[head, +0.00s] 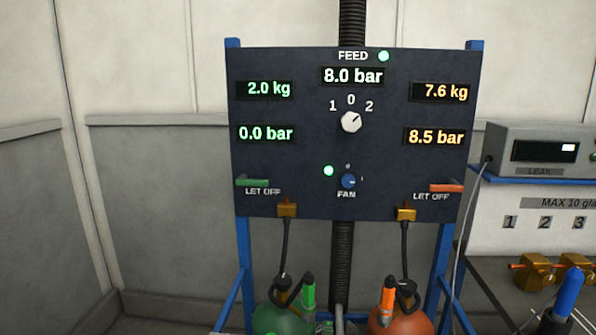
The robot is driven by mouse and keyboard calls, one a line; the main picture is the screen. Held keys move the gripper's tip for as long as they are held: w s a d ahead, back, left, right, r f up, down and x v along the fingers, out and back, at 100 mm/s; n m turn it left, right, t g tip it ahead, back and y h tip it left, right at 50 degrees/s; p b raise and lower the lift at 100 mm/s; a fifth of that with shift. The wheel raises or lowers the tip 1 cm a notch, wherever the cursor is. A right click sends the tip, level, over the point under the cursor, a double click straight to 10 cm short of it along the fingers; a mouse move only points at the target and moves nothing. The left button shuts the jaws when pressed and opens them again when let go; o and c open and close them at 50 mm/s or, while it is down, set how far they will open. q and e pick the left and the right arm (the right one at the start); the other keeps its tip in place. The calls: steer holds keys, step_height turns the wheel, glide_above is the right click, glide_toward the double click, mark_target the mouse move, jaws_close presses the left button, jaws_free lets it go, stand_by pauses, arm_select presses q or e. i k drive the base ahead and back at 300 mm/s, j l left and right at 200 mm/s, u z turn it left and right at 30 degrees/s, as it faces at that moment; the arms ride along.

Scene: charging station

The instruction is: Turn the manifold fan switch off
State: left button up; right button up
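The fan switch (348,181) is a small blue knob above the word FAN, low in the middle of the dark manifold panel (300,155). Its pointer appears turned to the right, towards a small mark that looks like "I"; another small mark, too small to read surely, sits above the knob. A green lamp (328,170) glows just left of the switch. Neither of my grippers shows in the head view, and nothing covers the switch.
Above it, a white selector knob (351,122) points towards 2. Green (252,182) and orange (446,188) LET OFF levers flank the panel's lower edge. Green (282,319) and orange (398,319) cylinders stand below with hoses. A leak meter (545,150) sits on a shelf at right.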

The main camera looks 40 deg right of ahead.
mark_target(348, 180)
steer(key=z, duration=1.75)
